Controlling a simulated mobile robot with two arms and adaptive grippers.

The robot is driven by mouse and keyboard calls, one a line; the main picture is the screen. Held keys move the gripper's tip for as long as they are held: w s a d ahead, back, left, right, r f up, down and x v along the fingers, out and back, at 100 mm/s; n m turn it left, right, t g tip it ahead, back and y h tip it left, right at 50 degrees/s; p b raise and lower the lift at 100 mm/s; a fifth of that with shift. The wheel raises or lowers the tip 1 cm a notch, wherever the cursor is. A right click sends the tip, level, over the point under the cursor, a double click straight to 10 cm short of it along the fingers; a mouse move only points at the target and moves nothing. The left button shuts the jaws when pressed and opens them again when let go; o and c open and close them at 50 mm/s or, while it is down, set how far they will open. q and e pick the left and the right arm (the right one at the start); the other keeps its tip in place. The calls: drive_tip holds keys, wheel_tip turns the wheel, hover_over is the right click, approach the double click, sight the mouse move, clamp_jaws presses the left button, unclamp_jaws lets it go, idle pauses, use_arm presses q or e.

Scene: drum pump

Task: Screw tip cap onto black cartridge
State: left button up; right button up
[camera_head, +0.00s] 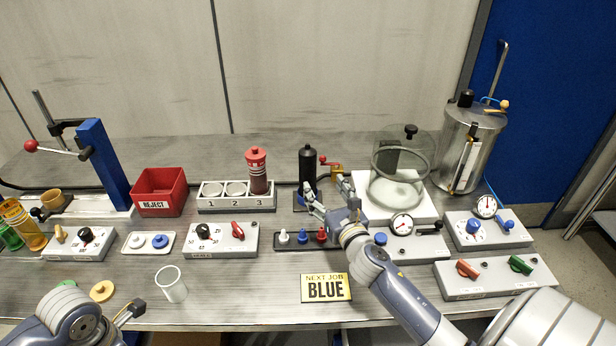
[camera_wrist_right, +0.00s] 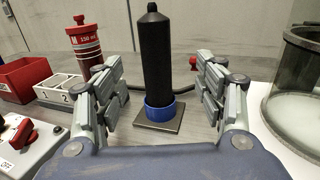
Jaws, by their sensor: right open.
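The black cartridge (camera_head: 307,165) stands upright at the back middle of the bench. In the right wrist view the black cartridge (camera_wrist_right: 152,65) has a narrow dark tip on top and a blue collar (camera_wrist_right: 160,111) round its foot, on a dark square plate. My right gripper (camera_head: 326,193) is open, its fingers apart to either side of the cartridge and nearer the camera; it also shows in the wrist view (camera_wrist_right: 162,85), touching nothing. Small white, blue and red tip caps (camera_head: 302,237) stand on a dark rack in front. My left arm shows at lower left; its fingers are not clear.
A red-capped cartridge (camera_head: 258,172) stands in the numbered rack (camera_head: 210,203), left of the black one. A glass chamber (camera_head: 402,180) stands close on the right. A sign reading BLUE (camera_head: 326,288) and a clear cup (camera_head: 171,284) are in front.

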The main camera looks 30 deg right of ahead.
sight(311, 172)
use_arm(q)
drive_tip(key=shift+r+p, duration=0.5)
drive_tip(key=shift+r, duration=0.1)
use_arm(e)
drive_tip(key=shift+x, duration=3.2)
drive_tip(key=shift+a, duration=0.1)
use_arm(q)
drive_tip(key=shift+r, duration=0.15)
use_arm(e)
drive_tip(key=shift+w, duration=0.55)
use_arm(q)
drive_tip(key=shift+r+p, duration=0.3)
drive_tip(key=shift+p, duration=0.15)
use_arm(e)
drive_tip(key=shift+f+x, duration=0.1)
drive_tip(key=shift+x, duration=0.95)
drive_tip(key=shift+f+x, duration=0.15)
drive_tip(key=shift+x, duration=0.9)
drive_tip(key=shift+a, duration=0.15)
drive_tip(key=shift+r, duration=0.1)
drive_tip(key=c, duration=1.4)
